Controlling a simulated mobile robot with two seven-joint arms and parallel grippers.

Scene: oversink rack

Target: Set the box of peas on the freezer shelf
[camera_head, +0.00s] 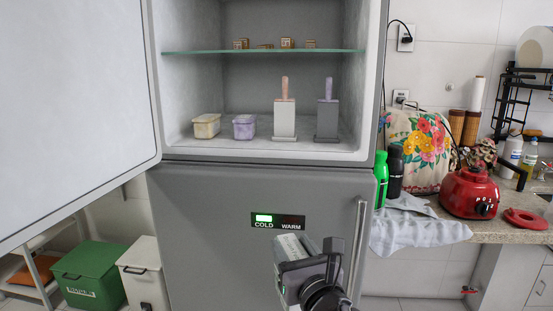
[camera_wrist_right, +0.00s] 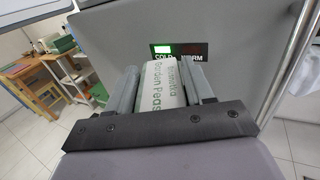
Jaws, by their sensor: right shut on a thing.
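The box of peas (camera_wrist_right: 162,84) is white with green "Garden Peas" lettering in the right wrist view. My right gripper (camera_wrist_right: 163,88) is shut on it, with a finger along each side. In the head view the box (camera_head: 290,246) shows at the tip of my right gripper (camera_head: 300,252), in front of the lower fridge door. The freezer compartment above is open, with a glass shelf (camera_head: 265,51) and a compartment floor (camera_head: 265,148). My left gripper is not in view.
Small boxes (camera_head: 287,43) stand on the glass shelf. Two lidded tubs (camera_head: 207,126) and two blocks with handles (camera_head: 284,118) stand on the floor below. The open door (camera_head: 75,110) fills the left. A counter with a red appliance (camera_head: 468,192) is at right.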

